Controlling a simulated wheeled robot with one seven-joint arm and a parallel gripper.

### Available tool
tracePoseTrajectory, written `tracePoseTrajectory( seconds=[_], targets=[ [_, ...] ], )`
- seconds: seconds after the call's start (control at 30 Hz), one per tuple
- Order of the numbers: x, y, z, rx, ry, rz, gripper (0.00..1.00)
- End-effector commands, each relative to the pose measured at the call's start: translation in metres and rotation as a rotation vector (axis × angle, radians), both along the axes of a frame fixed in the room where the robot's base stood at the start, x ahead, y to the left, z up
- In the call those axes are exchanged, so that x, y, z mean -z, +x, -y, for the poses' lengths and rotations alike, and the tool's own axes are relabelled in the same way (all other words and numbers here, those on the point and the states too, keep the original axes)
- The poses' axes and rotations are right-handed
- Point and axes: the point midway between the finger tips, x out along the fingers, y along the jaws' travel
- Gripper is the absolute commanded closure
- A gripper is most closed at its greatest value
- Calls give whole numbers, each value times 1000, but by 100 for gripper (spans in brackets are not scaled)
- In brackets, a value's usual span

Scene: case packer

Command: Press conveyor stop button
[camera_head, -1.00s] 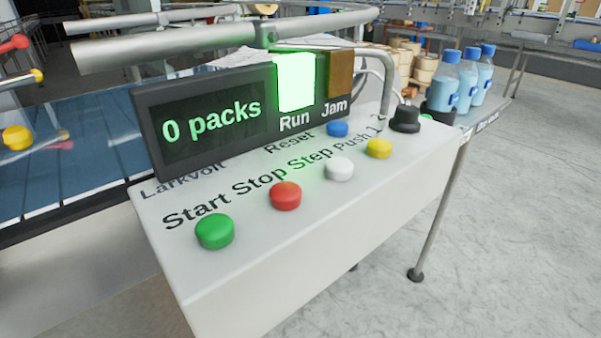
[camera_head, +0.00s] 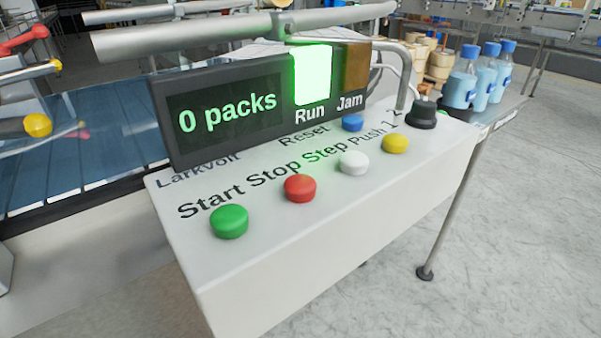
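The red Stop button (camera_head: 300,188) stands up from the sloped top of the white control panel (camera_head: 215,265), below the printed word Stop. The green Start button (camera_head: 230,221) is to its left. The white Step button (camera_head: 354,162) is to its right. The display (camera_head: 220,112) reads "0 packs". The Run lamp (camera_head: 312,75) glows bright green and the Jam lamp (camera_head: 355,66) is dull brown. My gripper is not in view, and nothing touches the Stop button.
A yellow button (camera_head: 396,143), a blue Reset button (camera_head: 352,122) and a black knob (camera_head: 422,114) share the panel. A grey rail (camera_head: 200,40) runs above the display. Several blue bottles (camera_head: 478,80) stand behind at right. The floor in front at right is clear.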

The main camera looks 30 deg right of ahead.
Motion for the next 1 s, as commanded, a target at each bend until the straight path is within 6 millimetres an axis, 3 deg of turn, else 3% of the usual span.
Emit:
tracePoseTrajectory(
  seconds=[0.37,1.0],
  targets=[
    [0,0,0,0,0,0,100],
    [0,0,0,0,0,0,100]
  ],
)
